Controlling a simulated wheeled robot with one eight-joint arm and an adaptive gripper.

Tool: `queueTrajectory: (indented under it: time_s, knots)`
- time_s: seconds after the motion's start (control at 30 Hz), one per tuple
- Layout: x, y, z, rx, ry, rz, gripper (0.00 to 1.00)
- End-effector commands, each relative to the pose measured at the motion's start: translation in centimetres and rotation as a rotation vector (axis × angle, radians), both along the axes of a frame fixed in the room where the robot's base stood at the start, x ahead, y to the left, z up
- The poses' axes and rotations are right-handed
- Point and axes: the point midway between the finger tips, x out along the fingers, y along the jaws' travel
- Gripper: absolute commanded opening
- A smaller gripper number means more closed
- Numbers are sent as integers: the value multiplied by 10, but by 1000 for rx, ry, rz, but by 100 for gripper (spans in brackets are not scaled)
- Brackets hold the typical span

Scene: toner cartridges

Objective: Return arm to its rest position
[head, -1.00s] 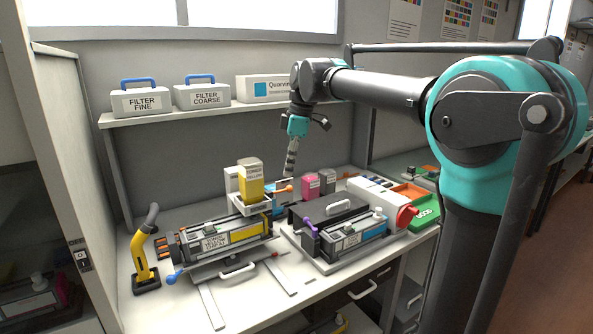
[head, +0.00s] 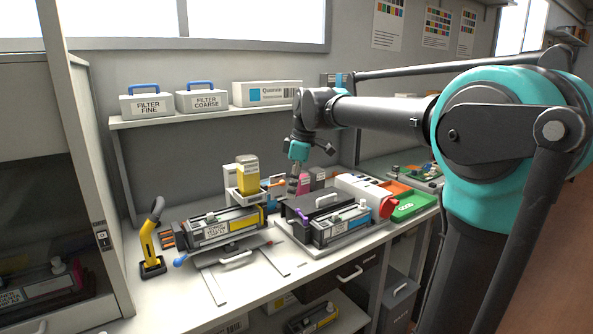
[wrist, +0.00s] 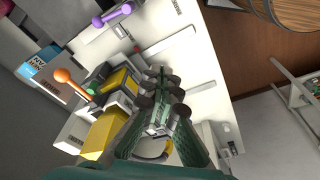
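My gripper (head: 293,187) hangs from the arm over the bench, pointing down near the back, just right of the yellow toner bottle. In the wrist view its two dark green fingers (wrist: 162,80) converge close together at the tips, and I see nothing held between them. The arm is bent, with its elbow high at the right and its forearm reaching left across the bench. The yellow toner bottle (head: 248,176) stands in a white holder behind the left cartridge (head: 218,228). The right cartridge (head: 345,226) sits on its own stand.
A shelf (head: 215,110) with filter boxes runs along the back wall. A yellow hand tool (head: 150,249) stands left.

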Motion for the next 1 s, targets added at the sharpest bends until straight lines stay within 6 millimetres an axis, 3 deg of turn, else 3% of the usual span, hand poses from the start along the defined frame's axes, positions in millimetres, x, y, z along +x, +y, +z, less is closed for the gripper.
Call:
queueTrajectory:
  time_s: [0.27,0.37,0.47,0.6,0.7,0.83,1.0]
  knots:
    - [-17,-49,-61,1,-20,-293,0]
    - [-31,-76,-94,7,-33,-451,0]
    - [-55,-109,-137,21,-52,-659,0]
    - [-104,-154,-200,56,-83,-978,0]
    - [-138,-177,-235,87,-105,-1167,0]
    - [-171,-195,-264,121,-124,-1335,0]
    - [-187,-202,-278,139,-133,-1420,0]
